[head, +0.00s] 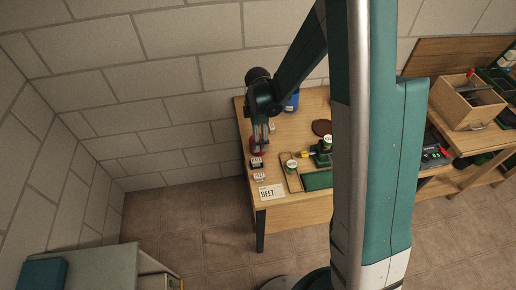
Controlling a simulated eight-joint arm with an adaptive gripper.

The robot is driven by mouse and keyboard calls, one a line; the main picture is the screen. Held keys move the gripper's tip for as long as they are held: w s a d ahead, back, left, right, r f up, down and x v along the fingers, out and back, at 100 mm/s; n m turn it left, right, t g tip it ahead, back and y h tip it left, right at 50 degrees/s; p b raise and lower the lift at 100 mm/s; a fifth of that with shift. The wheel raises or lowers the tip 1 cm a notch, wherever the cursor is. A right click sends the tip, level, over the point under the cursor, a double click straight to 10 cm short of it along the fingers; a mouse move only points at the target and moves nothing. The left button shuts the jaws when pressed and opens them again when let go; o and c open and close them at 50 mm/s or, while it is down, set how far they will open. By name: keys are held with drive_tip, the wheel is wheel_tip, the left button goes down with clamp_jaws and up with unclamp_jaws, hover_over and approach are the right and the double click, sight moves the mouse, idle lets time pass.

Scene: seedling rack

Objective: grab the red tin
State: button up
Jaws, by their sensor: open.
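The red tin (258,151) stands on the left part of the wooden table (302,209). It is small in the head view and my gripper covers much of it. My gripper (260,143) points down right at the tin, with the fingers open. I cannot tell whether the fingers are around the tin or just above it, or whether they touch it.
Small labelled packets (257,163) lie close in front of the tin. A card reading "BEET" (271,191) is at the table's front left corner. A blue container (292,101) stands behind. A green-and-wood tray (318,181) is to the right. A wooden crate (466,105) is farther right.

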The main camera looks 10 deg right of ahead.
drive_tip(key=shift+f, duration=0.1)
drive_tip(key=shift+f, duration=2.5)
drive_tip(key=c, duration=1.5)
drive_tip(key=shift+r, duration=0.2)
drive_tip(key=shift+r, duration=4.8)
